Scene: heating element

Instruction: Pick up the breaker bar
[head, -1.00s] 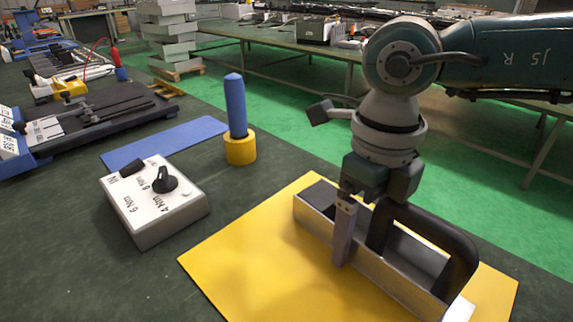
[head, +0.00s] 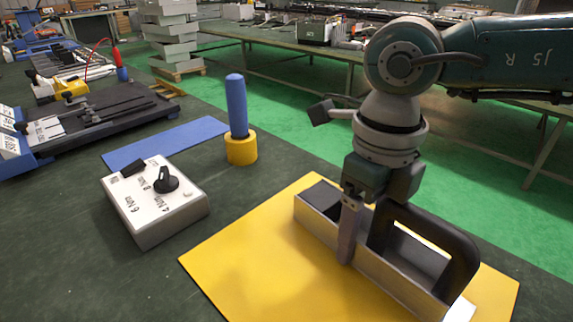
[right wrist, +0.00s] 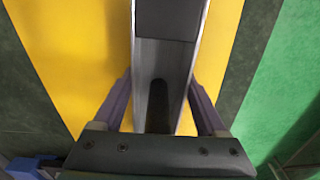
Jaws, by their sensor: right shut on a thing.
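The breaker bar, a long grey metal bar (head: 385,277) with a black arched handle (head: 462,262), lies along the yellow mat (head: 230,262) at the lower right of the head view. My right gripper (head: 352,240) points down over it, shut on the bar with a finger on either side. The far finger is hidden by the bar in the head view. In the right wrist view the bar (right wrist: 171,55) runs up between the two fingers (right wrist: 160,106). The bar appears to rest on the mat. My left gripper is not in view.
A white box with a black dial (head: 150,203) sits left of the mat. A blue cylinder (head: 236,105) stands in a yellow holder (head: 241,150) behind it, beside a flat blue mat (head: 165,143). A black fixture (head: 95,118) lies far left. The dark table is clear at lower left.

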